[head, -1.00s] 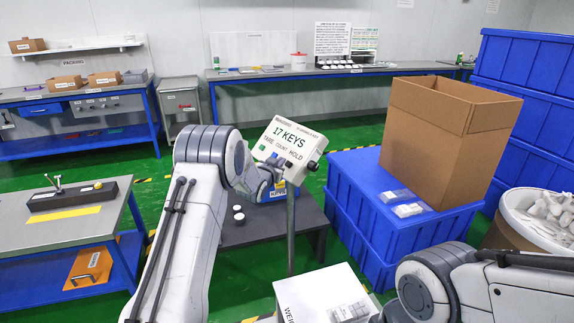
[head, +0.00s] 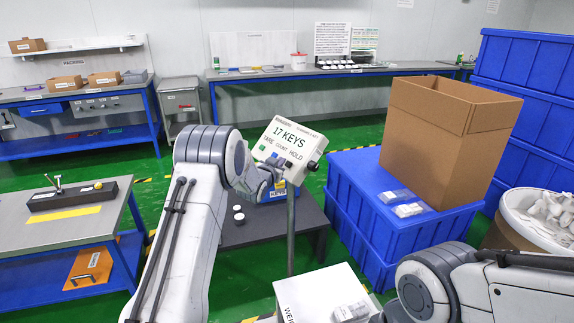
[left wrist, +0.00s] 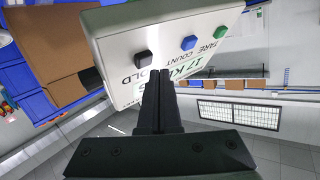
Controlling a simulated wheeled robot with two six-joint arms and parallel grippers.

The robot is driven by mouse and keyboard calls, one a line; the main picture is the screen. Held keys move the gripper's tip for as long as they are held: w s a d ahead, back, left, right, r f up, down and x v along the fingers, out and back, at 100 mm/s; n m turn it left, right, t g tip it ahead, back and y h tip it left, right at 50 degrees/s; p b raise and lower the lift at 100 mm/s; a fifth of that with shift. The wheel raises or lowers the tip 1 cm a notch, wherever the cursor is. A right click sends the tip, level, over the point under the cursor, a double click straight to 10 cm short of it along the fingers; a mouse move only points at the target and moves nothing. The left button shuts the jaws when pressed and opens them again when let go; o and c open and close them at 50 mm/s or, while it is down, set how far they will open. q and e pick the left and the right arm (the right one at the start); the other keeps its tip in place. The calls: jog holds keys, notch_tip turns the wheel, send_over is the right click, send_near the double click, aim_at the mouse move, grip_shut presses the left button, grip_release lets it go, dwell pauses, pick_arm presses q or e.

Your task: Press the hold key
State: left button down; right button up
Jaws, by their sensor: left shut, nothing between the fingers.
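The tilted display unit (head: 289,148) stands on a post and reads "17 KEYS", with the labels TARE, COUNT and HOLD below. In the left wrist view it fills the upper middle, with a black key (left wrist: 143,59), a blue key (left wrist: 188,43) and a green key (left wrist: 223,28). The black key is at the HOLD label's end of the row. My left gripper (left wrist: 162,72) is shut and empty, its tips just beside the black key in that view. I cannot tell whether they touch the unit. In the head view the gripper is at the unit's lower edge. My right gripper is out of view.
Blue crates (head: 385,215) and an open cardboard box (head: 440,130) stand right of the unit. A low dark table (head: 300,215) is beneath it. A white weighing box (head: 318,290) is in front, and a steel bench (head: 60,235) stands at left.

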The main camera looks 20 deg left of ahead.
pick_arm(q)
jog(key=shift+f, duration=0.1)
jog(key=shift+w+d+f+b, duration=0.2)
jog(key=shift+w+b, duration=0.1)
jog(key=shift+b, duration=0.15)
jog(key=shift+w+d+f+b, duration=0.15)
jog(key=shift+w+f+b, duration=0.05)
jog(key=shift+f+b, duration=0.15)
dwell(0.6)
jog(key=shift+r, duration=0.1)
jog(key=shift+s+a+r, duration=0.35)
jog(key=shift+s+r, duration=0.1)
jog(key=shift+r, duration=0.1)
jog(key=shift+p, duration=0.3)
jog(key=s+a+r+p, duration=0.2)
jog(key=s+r, duration=0.1)
jog(key=shift+r, duration=0.25)
